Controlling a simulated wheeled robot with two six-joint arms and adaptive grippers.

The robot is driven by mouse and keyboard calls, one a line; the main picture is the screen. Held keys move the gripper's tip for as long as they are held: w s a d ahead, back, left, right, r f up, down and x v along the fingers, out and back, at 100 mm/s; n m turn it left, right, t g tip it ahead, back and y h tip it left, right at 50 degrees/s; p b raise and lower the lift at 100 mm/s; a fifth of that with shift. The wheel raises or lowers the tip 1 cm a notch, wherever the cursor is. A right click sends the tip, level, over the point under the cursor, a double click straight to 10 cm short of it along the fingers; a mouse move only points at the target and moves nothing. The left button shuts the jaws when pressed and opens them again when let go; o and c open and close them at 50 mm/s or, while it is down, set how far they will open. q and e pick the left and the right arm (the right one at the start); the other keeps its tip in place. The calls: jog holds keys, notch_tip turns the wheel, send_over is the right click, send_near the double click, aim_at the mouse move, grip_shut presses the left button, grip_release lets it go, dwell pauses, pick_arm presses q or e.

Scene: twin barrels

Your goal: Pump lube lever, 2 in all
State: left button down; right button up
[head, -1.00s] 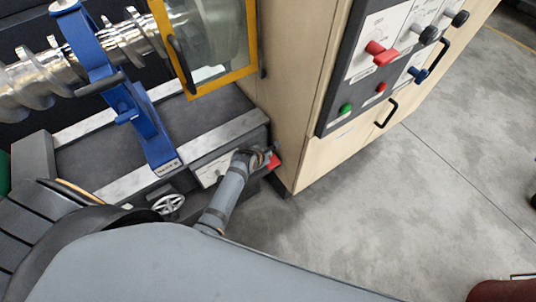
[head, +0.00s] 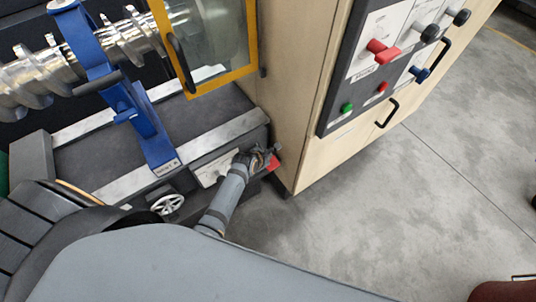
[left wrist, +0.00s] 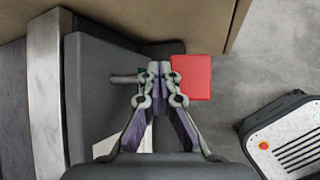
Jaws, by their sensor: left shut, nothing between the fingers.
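The lube lever shows as a red grip (head: 273,164) at the right end of the grey machine bed, low by the cabinet corner. In the left wrist view the red grip (left wrist: 191,77) is a flat red block, and a short grey rod (left wrist: 124,79) shows on the other side of the fingers. My left gripper (head: 262,156) is at the lever; in the left wrist view its fingertips (left wrist: 160,68) are shut with nothing between them, right beside the red block's left edge. I cannot tell whether they touch it. My right gripper is in neither view.
A handwheel (head: 168,205) and a pale label plate (head: 210,171) are on the bed's front. The wooden cabinet (head: 300,110) with its control panel (head: 385,55) stands right behind the lever. A blue clamp (head: 140,110) is over the screw.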

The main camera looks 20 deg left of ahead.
pick_arm(q)
jog(key=shift+f, duration=0.15)
dwell(0.6)
jog(key=shift+w+a+r+p, duration=0.15)
jog(key=shift+r+p, duration=1.75)
jog(key=shift+p, duration=0.2)
jog(key=r+p, duration=0.5)
jog(key=shift+w+a, duration=0.2)
jog(key=shift+a, duration=0.1)
